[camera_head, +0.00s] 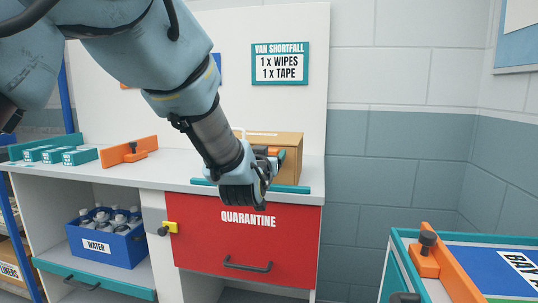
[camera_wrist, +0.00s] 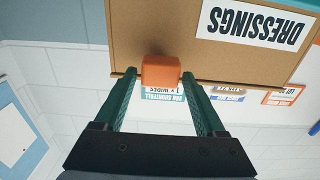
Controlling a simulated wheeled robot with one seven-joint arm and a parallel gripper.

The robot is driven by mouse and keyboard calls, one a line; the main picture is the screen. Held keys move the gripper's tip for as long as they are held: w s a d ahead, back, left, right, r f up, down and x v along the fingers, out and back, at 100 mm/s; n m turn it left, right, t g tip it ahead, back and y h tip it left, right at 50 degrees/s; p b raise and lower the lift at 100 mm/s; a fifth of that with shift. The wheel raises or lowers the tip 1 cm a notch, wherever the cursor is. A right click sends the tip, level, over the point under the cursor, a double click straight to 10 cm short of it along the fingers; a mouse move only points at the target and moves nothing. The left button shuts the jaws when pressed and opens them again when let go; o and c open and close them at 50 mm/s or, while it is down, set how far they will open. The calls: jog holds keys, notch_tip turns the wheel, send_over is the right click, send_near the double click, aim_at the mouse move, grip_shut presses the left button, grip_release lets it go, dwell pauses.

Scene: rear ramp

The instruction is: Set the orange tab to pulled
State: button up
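The orange tab (camera_wrist: 161,72) is a small block on the side of a cardboard box with a "DRESSINGS" label (camera_wrist: 225,45), seen upside down in the wrist view. In the head view the box (camera_head: 288,160) stands on the white counter, partly hidden behind my wrist. A bit of orange, probably the tab (camera_head: 273,151), shows beside it. My gripper (camera_wrist: 159,73) has its two green fingers one on each side of the tab, with narrow gaps that look clear. It appears open. In the head view my gripper (camera_head: 272,157) is mostly hidden by my wrist.
A red "QUARANTINE" drawer (camera_head: 205,240) with a yellow catch (camera_head: 171,227) is below the counter. An orange bracket (camera_head: 128,151) and teal boxes (camera_head: 80,156) stand left on the counter. A blue water crate (camera_head: 110,246) is below. A teal-edged cart (camera_head: 395,270) stands at right.

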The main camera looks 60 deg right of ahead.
grip_shut()
dwell(0.3)
dwell(0.4)
